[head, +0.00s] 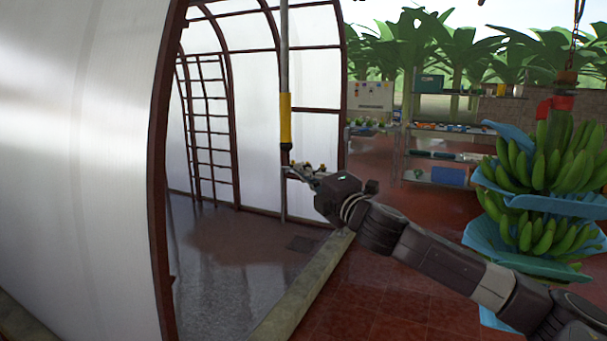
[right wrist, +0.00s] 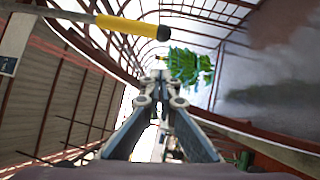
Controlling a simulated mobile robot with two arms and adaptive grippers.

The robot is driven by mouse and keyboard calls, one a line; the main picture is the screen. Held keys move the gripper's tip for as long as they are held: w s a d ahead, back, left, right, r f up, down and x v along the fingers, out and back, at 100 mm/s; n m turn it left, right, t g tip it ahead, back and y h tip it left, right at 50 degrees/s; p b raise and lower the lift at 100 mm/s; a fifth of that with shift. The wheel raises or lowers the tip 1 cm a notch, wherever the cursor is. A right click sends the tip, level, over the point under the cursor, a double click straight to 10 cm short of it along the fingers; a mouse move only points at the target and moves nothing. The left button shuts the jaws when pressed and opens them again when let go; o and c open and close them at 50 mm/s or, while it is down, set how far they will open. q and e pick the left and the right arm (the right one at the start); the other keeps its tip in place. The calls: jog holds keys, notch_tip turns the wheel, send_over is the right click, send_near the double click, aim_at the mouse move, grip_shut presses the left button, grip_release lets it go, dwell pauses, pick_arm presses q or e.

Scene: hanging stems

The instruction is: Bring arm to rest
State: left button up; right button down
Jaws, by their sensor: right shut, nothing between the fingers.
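My right arm reaches in from the lower right of the head view toward the centre. Its gripper (head: 291,172) is out in front of the tunnel's open end, close to a hanging grey pole with a yellow grip (head: 285,122). In the right wrist view the fingers (right wrist: 160,80) come together at their tips, with nothing held. The yellow grip (right wrist: 130,27) and its dark end cross the upper part of that view, apart from the fingertips. My left gripper is not in view.
A green banana bunch (head: 550,158) with blue sheets hangs from a chain at the right. The white tunnel wall (head: 80,150) fills the left. A concrete kerb (head: 300,295) borders the tunnel floor. Shelves (head: 437,158) stand behind. Red tiled floor (head: 385,300) lies below my arm.

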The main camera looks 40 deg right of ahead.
dwell(0.4)
